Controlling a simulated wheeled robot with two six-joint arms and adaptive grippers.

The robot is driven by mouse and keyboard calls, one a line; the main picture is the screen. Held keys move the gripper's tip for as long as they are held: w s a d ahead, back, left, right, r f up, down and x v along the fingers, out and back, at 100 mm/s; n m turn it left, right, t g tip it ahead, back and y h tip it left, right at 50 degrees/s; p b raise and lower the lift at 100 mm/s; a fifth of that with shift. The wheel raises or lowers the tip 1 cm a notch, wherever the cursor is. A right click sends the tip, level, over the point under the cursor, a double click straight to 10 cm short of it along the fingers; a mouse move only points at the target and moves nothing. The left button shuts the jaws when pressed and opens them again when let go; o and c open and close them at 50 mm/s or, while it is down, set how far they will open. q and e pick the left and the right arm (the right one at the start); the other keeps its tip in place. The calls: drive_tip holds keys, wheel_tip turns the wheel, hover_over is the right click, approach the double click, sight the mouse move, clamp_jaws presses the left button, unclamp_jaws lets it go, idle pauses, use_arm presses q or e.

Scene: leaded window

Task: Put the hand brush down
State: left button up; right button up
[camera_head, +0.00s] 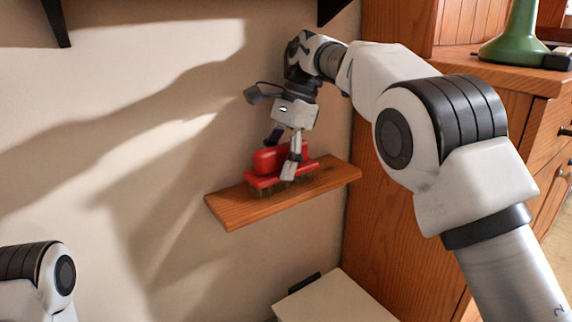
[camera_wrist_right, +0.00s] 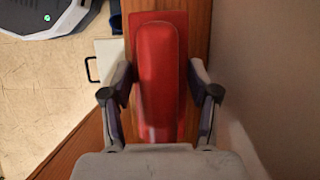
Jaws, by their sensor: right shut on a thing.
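The red hand brush (camera_head: 267,162) is at the small wooden wall shelf (camera_head: 235,207), its bristles pointing down at the shelf top. The bristles seem to touch the wood, but I cannot be sure of the contact. My right gripper (camera_head: 282,157) reaches down from above and is shut on the brush's red body. In the right wrist view the brush (camera_wrist_right: 157,70) lies lengthwise between the two fingers of my right gripper (camera_wrist_right: 160,100), with the shelf (camera_wrist_right: 196,35) below it. My left gripper is out of view; only part of my left arm shows at the lower left.
A wooden cabinet (camera_head: 400,260) stands right of the shelf, with a green lamp base (camera_head: 513,48) on top. The plain wall (camera_head: 120,130) is close behind the shelf. A pale box-like thing (camera_head: 335,300) is below. The shelf's left end is bare.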

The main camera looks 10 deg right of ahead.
sight(286, 144)
drive_tip(key=shift+f, duration=0.15)
drive_tip(key=o, duration=1.1)
use_arm(q)
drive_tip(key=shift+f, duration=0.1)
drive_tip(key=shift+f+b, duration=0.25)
drive_tip(key=shift+b, duration=0.1)
use_arm(e)
drive_tip(key=shift+f, duration=0.15)
drive_tip(key=p+v, duration=0.7)
drive_tip(key=v, duration=0.1)
drive_tip(key=shift+s+d, duration=0.1)
drive_tip(key=shift+s, duration=0.05)
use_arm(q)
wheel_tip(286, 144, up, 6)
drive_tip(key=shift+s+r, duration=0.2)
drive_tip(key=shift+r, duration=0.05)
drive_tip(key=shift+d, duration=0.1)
